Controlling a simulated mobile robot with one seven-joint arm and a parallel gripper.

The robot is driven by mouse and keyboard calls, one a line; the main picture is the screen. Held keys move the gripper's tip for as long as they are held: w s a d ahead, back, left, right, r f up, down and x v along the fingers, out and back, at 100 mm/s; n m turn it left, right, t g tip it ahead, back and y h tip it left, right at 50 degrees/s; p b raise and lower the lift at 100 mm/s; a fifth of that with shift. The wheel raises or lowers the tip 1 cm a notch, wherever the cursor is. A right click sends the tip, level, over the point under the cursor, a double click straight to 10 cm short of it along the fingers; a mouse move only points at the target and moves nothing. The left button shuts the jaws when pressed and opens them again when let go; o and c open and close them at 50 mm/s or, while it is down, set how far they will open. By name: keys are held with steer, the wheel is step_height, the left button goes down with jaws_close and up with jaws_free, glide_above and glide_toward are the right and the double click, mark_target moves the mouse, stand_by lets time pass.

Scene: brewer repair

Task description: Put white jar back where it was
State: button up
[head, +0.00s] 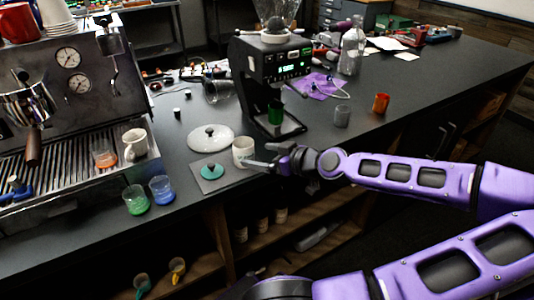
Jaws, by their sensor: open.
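The white jar (243,151) is a small, pale, speckled cylinder. It stands upright on the dark counter, near the front edge, in the middle of the head view. My gripper (259,156) comes in from the right at the jar's height and is open. One finger reaches across the lower front of the jar; the other is on its right side. I cannot tell whether the fingers touch it.
Left of the jar are a white lid (210,138) and a grey square plate (198,182) with a teal disc (212,171). The black grinder (262,72) stands behind. Green (136,199) and blue (162,188) cups stand front left.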

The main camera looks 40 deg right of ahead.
steer(key=shift+v, duration=1)
steer(key=shift+f, duration=0.1)
